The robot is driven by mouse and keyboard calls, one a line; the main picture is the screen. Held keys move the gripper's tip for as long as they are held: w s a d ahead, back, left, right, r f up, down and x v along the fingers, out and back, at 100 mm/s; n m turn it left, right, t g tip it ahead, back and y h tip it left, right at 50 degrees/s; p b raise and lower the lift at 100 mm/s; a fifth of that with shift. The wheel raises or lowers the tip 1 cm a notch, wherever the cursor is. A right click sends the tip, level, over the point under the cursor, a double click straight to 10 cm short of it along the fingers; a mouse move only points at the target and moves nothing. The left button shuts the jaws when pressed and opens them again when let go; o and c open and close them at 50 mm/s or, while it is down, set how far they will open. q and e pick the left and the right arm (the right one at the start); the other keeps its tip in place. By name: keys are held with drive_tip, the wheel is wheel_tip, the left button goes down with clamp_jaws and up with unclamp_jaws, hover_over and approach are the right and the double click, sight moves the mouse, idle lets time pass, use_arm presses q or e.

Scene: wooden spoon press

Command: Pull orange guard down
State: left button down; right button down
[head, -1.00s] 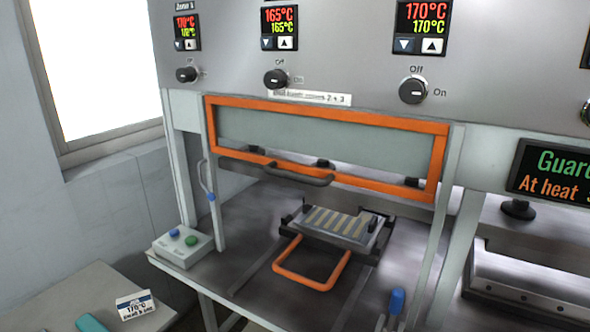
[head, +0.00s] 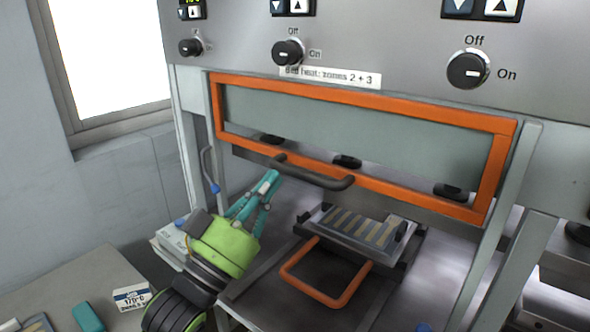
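The orange guard (head: 402,188) is a wide orange frame around a grey-green panel. My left gripper (head: 271,178), a green body with teal fingers, is just below and in front of the handle's left part. Its fingertips point up at the handle and look close together. Contact and the exact finger gap cannot be made out. My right gripper is not in view.
Below the guard, a tray with striped pieces (head: 355,227) has an orange loop handle (head: 325,301) sticking out in front. A button box (head: 168,240) is partly hidden behind my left arm. A small 170°C sign (head: 131,297) stands on the side table at lower left.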

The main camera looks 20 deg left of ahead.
use_arm(q)
drive_tip(key=p+x, duration=0.3)
drive_tip(key=x, duration=0.5)
drive_tip(key=shift+f, duration=2.35)
wheel_tip(320, 180, down, 23)
drive_tip(key=b, duration=1.5)
drive_tip(key=shift+f, duration=0.2)
drive_tip(key=shift+r, duration=0.1)
